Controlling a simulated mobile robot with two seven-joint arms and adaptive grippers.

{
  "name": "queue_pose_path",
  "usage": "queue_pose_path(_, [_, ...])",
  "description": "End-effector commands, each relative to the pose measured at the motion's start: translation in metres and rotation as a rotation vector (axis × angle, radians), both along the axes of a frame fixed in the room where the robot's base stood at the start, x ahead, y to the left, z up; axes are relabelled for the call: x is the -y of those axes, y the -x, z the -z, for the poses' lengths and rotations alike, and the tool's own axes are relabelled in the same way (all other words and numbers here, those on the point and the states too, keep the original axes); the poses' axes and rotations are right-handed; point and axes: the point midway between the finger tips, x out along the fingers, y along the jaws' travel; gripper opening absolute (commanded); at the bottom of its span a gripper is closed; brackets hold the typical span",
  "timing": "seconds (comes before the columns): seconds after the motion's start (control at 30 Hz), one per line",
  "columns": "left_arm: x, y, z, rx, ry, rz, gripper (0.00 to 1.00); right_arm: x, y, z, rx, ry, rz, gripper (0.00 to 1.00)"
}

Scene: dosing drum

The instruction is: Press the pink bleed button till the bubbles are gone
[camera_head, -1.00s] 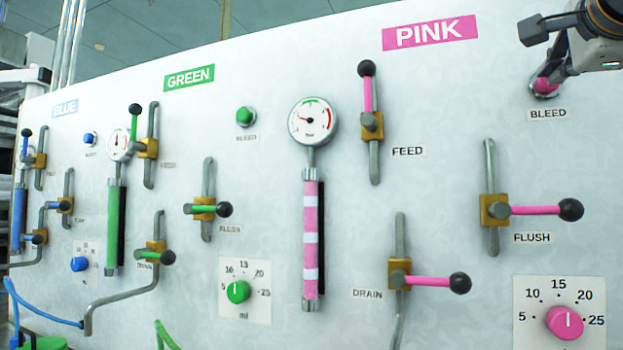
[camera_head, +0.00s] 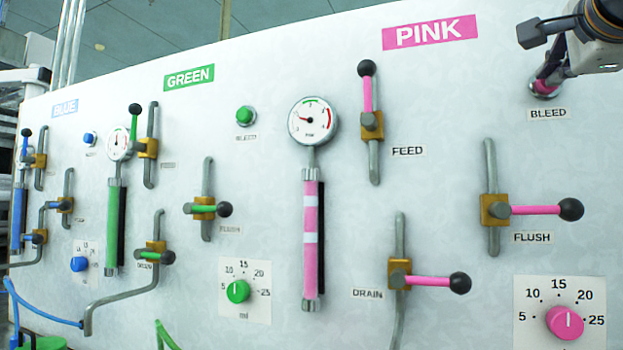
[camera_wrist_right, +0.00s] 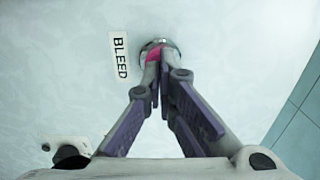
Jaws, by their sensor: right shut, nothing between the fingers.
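The pink bleed button (camera_head: 541,86) sits in a metal collar at the upper right of the panel, above its BLEED label. My right gripper (camera_head: 552,72) is shut and empty, with its fingertips at the button and covering much of it. In the right wrist view the shut fingertips (camera_wrist_right: 161,55) overlap the pink button (camera_wrist_right: 152,53); contact looks likely, but how far it is pressed cannot be told. The pink sight tube (camera_head: 310,255) shows two white bands in its upper half; its lower part is solid pink. My left gripper is not in view.
The pink gauge (camera_head: 313,120) stands above the tube. The pink feed handle (camera_head: 367,95) points up; the flush handle (camera_head: 535,210) and drain handle (camera_head: 430,281) point right. The pink dial (camera_head: 564,322) is at lower right. Green and blue stations are to the left.

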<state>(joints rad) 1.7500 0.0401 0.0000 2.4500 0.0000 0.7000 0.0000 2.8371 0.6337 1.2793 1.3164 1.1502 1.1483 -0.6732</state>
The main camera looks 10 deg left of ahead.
Motion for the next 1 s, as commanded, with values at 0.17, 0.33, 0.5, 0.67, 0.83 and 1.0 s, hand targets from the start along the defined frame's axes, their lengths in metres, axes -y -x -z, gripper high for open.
queue_pose_path(0.17, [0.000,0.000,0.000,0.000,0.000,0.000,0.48,-0.001,0.005,0.000,0.000,0.000,0.000,0.00])
queue_pose_path(0.33, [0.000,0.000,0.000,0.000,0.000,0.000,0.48,-0.001,0.004,0.000,0.000,0.000,0.000,0.00])
queue_pose_path(0.5, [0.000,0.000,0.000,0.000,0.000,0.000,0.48,-0.001,0.004,0.000,0.000,-0.001,0.000,0.00])
queue_pose_path(0.67, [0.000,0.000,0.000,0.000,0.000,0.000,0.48,0.001,-0.001,0.000,-0.001,-0.001,0.001,0.00])
queue_pose_path(0.83, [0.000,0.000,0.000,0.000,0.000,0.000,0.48,0.002,-0.005,0.000,0.000,-0.001,0.001,0.00])
queue_pose_path(1.0, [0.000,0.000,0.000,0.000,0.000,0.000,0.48,0.002,-0.011,0.000,0.000,-0.001,0.001,0.00])
